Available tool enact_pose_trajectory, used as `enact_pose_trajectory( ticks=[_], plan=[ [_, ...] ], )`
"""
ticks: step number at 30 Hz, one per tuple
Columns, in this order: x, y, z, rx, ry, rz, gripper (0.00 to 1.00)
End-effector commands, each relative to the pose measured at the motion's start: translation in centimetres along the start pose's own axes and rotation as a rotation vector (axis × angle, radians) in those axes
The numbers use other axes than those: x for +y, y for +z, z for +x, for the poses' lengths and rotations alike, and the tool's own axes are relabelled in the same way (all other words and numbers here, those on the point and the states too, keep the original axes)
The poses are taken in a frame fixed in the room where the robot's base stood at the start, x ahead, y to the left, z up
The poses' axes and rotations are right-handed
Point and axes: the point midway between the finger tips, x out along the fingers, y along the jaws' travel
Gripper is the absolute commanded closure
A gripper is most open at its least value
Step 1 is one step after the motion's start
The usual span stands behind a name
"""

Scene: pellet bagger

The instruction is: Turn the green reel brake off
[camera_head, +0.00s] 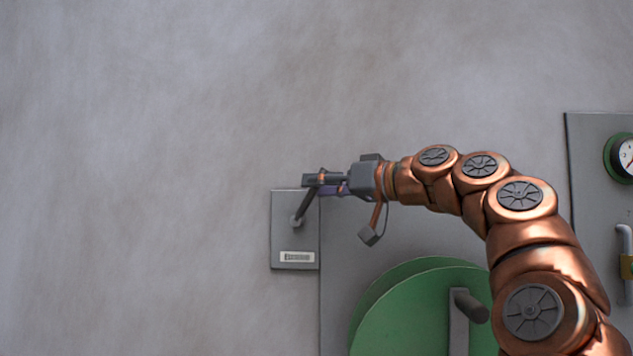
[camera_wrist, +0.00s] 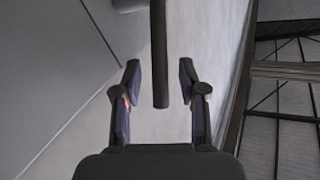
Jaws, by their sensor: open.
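A grey plate (camera_head: 283,235) with a small pale label is on the wall, left of the larger panel with the green reel (camera_head: 408,307). A dark lever (camera_head: 305,207) is pivoted on this plate and slants up to the right. My gripper (camera_head: 318,181) is at the lever's upper end, reaching in from the right. In the wrist view my gripper (camera_wrist: 160,95) is open, and the lever (camera_wrist: 159,55) runs down between its two fingers, with gaps on both sides. The label's text is too small to read.
A grey crank handle (camera_head: 465,310) sticks out in front of the green reel. At the right edge, another panel (camera_head: 592,190) carries a round gauge (camera_head: 624,157) and a pipe with a yellow part (camera_head: 627,267). The wall at left is bare.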

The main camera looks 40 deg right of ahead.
Motion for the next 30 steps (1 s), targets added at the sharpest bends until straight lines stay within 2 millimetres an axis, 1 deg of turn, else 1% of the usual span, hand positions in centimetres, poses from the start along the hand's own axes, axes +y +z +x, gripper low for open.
enact_pose_trajectory(
  ticks=[1, 4, 12, 24, 30],
  plan=[
    [-0.02, -0.11, 0.59, -0.001, 0.001, 0.000, 0.58],
    [0.01, -0.16, 1.19, 0.003, 0.002, -0.001, 0.58],
    [0.01, -0.11, 1.34, 0.004, 0.001, -0.001, 0.59],
    [0.00, -0.08, 1.33, 0.003, 0.001, -0.001, 1.00],
    [0.00, -0.08, 1.32, 0.003, 0.001, -0.001, 1.00]
  ],
)
